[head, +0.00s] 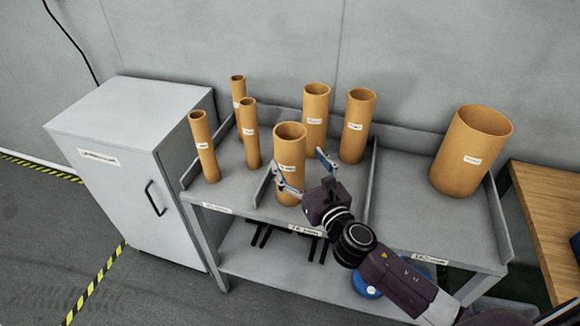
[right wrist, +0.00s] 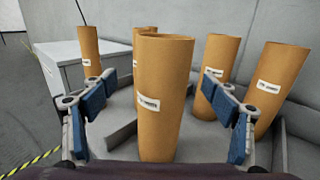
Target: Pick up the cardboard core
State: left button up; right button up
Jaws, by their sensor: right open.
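Several upright cardboard cores stand on a grey divided shelf (head: 415,225). The front middle core (head: 289,150), with a white label, stands in the middle compartment. My right gripper (head: 303,168) is open, with one finger on each side of this core. In the right wrist view, the same core (right wrist: 163,100) stands between the blue finger pads, with visible gaps on both sides. I cannot tell how far between the pads it reaches. Two more medium cores, one (head: 315,115) and another (head: 357,125), stand behind it. My left gripper is not in view.
Three thin cores (head: 204,148) stand in the left compartment, and one wide core (head: 470,150) in the right one. Low dividers (head: 372,185) separate the compartments. A grey cabinet (head: 120,150) stands at left, a wooden table (head: 550,210) at right. A wall is behind.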

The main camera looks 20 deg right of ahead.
aim_at(284, 136)
jog(key=w+p, duration=0.1)
jog(key=w, duration=0.5)
jog(key=shift+r, duration=0.2)
jog(key=shift+w+a+f, duration=0.15)
jog(key=shift+w, duration=0.4)
jog(key=shift+s, duration=0.1)
jog(key=c, duration=1.7)
jog(key=shift+c, duration=1)
